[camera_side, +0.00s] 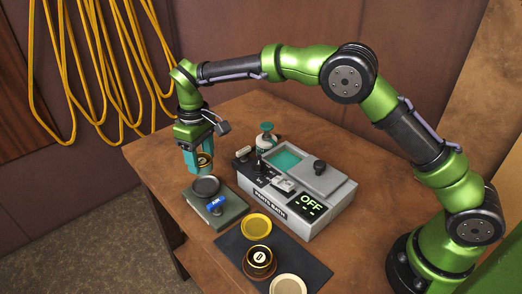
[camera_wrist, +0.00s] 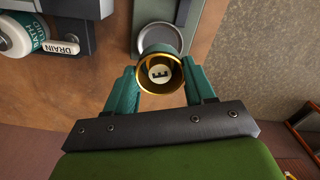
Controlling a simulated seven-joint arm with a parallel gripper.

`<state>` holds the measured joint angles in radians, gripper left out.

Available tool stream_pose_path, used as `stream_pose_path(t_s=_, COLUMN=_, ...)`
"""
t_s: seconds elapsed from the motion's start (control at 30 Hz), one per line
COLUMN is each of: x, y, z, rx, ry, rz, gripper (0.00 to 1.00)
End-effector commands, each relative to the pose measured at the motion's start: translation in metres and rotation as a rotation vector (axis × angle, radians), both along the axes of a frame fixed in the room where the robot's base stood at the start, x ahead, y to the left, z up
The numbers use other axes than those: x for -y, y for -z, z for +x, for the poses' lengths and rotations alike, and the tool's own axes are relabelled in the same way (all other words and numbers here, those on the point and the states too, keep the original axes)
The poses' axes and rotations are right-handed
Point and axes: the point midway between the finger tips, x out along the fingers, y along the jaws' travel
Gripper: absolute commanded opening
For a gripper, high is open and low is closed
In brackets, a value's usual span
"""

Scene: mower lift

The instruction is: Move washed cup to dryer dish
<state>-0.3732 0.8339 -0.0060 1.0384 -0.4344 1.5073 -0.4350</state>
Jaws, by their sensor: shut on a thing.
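My gripper (camera_side: 203,160) is shut on a dark cup with a gold rim, which also shows between the teal fingers in the wrist view (camera_wrist: 160,73). A pale disc marked with a letter, apparently E, lies in the cup. The cup is held upright or nearly so, above the table. The dryer dish, a round dark dish (camera_side: 206,186), sits on a grey-green box (camera_side: 232,209) below and slightly in front of my gripper in the side view. In the wrist view the dish (camera_wrist: 150,34) lies just beyond the cup, partly hidden by it.
A grey parts bath (camera_side: 318,188) with an OFF display stands right of the dryer box. A white and teal bottle (camera_side: 267,138) stands behind it.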

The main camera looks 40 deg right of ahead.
Motion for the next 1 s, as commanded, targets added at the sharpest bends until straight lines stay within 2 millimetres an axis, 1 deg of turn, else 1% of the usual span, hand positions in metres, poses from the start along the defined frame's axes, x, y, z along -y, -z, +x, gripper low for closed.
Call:
stream_pose_path(t_s=0.03, x=0.0, y=0.006, z=0.0, rx=-0.002, ry=0.0, rz=0.0, gripper=0.23)
stream_pose_path(t_s=0.2, x=0.0, y=0.024, z=0.0, rx=-0.002, ry=0.0, rz=-0.001, gripper=0.23)
stream_pose_path(t_s=0.4, x=0.0, y=0.039, z=-0.001, rx=-0.002, ry=0.0, rz=0.0, gripper=0.23)
stream_pose_path(t_s=0.6, x=0.0, y=0.045, z=0.0, rx=0.0, ry=0.0, rz=0.001, gripper=0.23)
stream_pose_path(t_s=1.0, x=0.0, y=0.045, z=0.0, rx=0.0, ry=0.0, rz=0.001, gripper=0.23)
